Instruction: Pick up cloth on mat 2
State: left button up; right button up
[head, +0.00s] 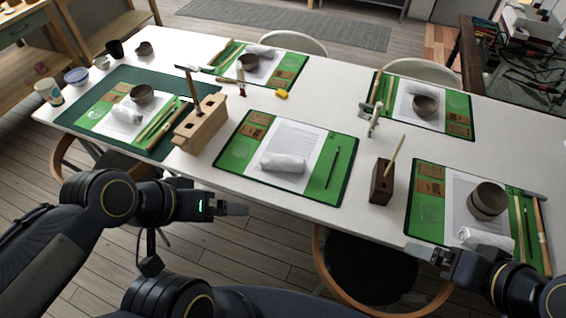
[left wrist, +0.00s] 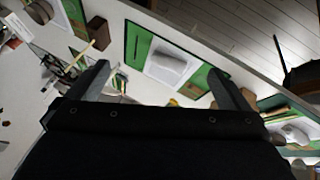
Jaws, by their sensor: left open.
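A rolled white cloth (head: 283,163) lies on the white sheet of the front middle green mat (head: 316,191). The cloth also shows in the left wrist view (left wrist: 170,62), beyond and between my fingers. My left gripper (head: 240,209) is open and empty, off the table's front edge, left of and nearer than this cloth. Its two spread fingers show in the left wrist view (left wrist: 165,85). My right gripper (head: 430,254) is at the front edge by the front right mat (head: 428,207); its jaw opening is unclear.
Other white cloths lie on the front right (head: 486,240), left (head: 127,115) and back left (head: 262,51) mats. A wooden tool block (head: 201,125) stands left of the middle mat, a dark wooden holder (head: 381,183) right of it. A chair (head: 370,270) is below the front edge.

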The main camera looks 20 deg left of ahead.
aim_at(269, 161)
jog(key=j+z, duration=0.1)
jog(key=j, duration=0.75)
jog(key=i+j, duration=0.15)
jog(key=j, duration=0.3)
jog(key=i+j+z, duration=0.15)
jog(key=j, duration=0.75)
jog(key=i+j+z, duration=0.1)
jog(key=j, duration=0.35)
jog(key=i, duration=0.05)
